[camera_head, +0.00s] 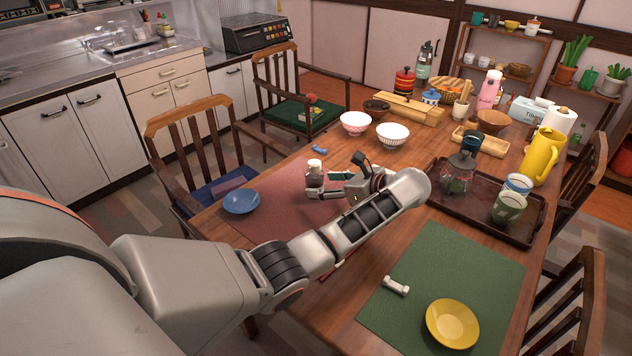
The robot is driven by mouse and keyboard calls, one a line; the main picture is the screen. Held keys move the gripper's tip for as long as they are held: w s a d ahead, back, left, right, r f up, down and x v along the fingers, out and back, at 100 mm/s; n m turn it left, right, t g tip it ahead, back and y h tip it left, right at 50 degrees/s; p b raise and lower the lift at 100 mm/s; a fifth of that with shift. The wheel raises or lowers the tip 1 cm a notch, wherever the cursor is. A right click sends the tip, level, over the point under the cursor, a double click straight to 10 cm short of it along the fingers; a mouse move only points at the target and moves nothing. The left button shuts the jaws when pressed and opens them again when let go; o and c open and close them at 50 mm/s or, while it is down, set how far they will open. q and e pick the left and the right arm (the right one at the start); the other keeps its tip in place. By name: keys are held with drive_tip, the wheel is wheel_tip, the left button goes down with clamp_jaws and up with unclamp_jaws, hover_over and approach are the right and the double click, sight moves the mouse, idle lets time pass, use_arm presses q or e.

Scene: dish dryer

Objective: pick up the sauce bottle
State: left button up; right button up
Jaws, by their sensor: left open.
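A small bottle with a white cap (314,164), which looks like the sauce bottle, stands upright on the reddish placemat (270,200). My left gripper (322,186) reaches it from the right, low over the table. Its fingers are open and point left, at the bottle's lower part. The near finger hides the bottle's base. I cannot tell whether the fingers touch it. My right gripper is not in view.
A blue bowl (241,201) lies left of the bottle, and a blue chopstick rest (319,149) lies behind it. Two patterned bowls (355,123) (393,135) stand farther back. A dark tray (525,229) with a glass pot and cups is at right.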

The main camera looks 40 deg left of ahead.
sight(322, 182)
use_arm(q)
drive_tip(key=x, duration=0.4)
drive_tip(key=shift+w+a+b, duration=0.15)
drive_tip(key=shift+a+b, duration=0.15)
drive_tip(key=c, duration=1.4)
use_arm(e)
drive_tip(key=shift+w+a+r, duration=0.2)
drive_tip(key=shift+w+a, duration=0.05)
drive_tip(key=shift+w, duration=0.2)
use_arm(q)
drive_tip(key=shift+r, duration=0.2)
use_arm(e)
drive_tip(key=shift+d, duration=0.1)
